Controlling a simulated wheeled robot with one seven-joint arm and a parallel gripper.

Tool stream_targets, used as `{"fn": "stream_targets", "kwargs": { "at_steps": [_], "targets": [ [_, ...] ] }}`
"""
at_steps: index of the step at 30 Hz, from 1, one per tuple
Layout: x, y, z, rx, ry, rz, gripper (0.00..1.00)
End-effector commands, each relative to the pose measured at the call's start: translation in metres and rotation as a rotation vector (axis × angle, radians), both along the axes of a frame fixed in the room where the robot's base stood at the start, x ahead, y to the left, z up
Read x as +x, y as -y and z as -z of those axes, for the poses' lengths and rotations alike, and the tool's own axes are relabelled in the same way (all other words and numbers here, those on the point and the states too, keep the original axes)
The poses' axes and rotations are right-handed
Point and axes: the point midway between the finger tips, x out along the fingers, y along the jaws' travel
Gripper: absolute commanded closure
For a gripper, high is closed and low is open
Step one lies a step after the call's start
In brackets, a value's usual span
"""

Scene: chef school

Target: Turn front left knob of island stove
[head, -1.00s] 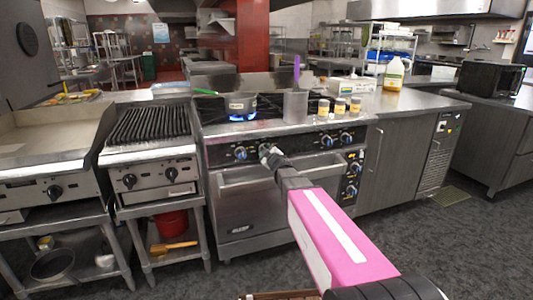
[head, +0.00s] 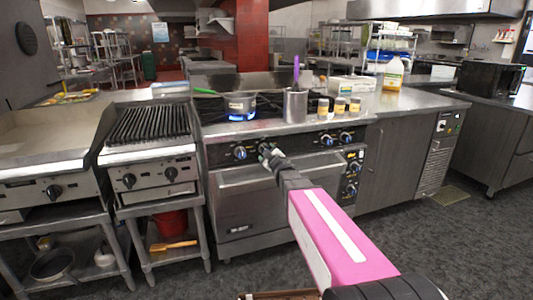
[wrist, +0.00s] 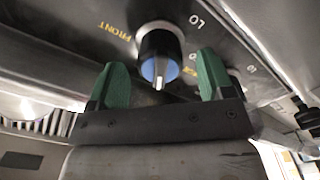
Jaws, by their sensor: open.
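The island stove (head: 238,205) stands ahead, with a black front panel carrying several knobs. My gripper (head: 265,151) is at the left half of this panel and covers part of it. Just left of it a knob (head: 240,153) shows uncovered. In the wrist view a dark knob with a blue face and pale pointer (wrist: 160,58) sits between the two green fingertips of my open gripper (wrist: 162,80). Gaps show on both sides of the knob. Lettering beside it reads "FRONT" and "LO".
A pot (head: 240,105) with blue below it sits on the stove's left burner. A metal container (head: 295,106) and small jars (head: 340,105) stand to its right. The oven handle (head: 245,178) juts out below the panel. A grill (head: 150,125) adjoins on the left.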

Motion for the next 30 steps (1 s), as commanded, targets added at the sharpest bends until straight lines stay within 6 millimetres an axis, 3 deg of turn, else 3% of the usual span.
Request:
{"fn": "stream_targets", "kwargs": {
  "at_steps": [6, 12, 25, 30],
  "targets": [
    [-0.045, 0.012, -0.001, 0.0, -0.001, 0.001, 0.26],
    [-0.075, 0.02, 0.0, 0.0, -0.001, 0.001, 0.26],
    [-0.081, 0.021, 0.001, -0.002, -0.002, 0.001, 0.26],
    [-0.081, 0.007, 0.005, -0.071, -0.007, -0.01, 0.26]
  ]
}}
